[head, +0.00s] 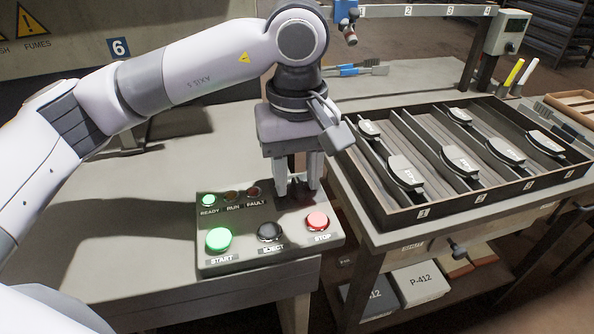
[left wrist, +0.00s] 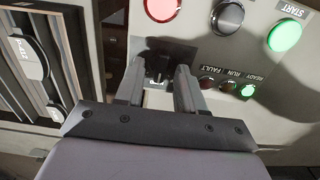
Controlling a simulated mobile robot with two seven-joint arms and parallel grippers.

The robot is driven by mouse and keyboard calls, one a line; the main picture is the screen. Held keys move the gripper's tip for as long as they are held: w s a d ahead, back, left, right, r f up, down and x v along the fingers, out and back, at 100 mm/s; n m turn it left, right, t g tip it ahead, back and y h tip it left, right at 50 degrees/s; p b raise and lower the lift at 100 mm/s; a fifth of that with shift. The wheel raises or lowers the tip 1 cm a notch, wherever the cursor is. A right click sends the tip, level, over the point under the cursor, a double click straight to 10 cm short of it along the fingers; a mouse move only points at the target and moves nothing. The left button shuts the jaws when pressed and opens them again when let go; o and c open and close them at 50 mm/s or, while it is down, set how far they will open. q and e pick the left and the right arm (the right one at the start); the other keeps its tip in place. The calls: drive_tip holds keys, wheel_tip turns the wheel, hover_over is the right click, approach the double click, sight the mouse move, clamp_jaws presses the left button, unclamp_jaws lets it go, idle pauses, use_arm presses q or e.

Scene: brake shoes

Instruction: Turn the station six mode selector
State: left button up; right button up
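The mode selector, a small dark knob on a dark plate, sits at the box's back right. It shows best in the left wrist view (left wrist: 158,68). My left gripper (head: 297,190) points down over it, fingers apart on either side of the knob. In the left wrist view the gripper (left wrist: 159,88) shows a gap between its fingers, with the knob between them. Whether a finger touches the knob cannot be told. My right gripper is not in view.
On the box are a green START button (head: 219,239), a black EJECT button (head: 270,232), a red STOP button (head: 317,221) and a lit READY lamp (head: 208,200). A dark divided tray (head: 395,220) with several brake shoes stands to the right.

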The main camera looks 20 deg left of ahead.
use_arm(q)
clamp_jaws()
drive_tip(key=shift+n, duration=0.3)
drive_tip(key=shift+f+n+b, duration=0.1)
drive_tip(key=shift+n+b, duration=0.7)
drive_tip(key=shift+n, duration=0.1)
drive_tip(key=n+b, duration=0.1)
drive_tip(key=n, duration=0.4)
drive_tip(key=shift+s+a+b, duration=0.1)
drive_tip(key=shift+b, duration=0.3)
drive_tip(key=shift+n, duration=0.4)
unclamp_jaws()
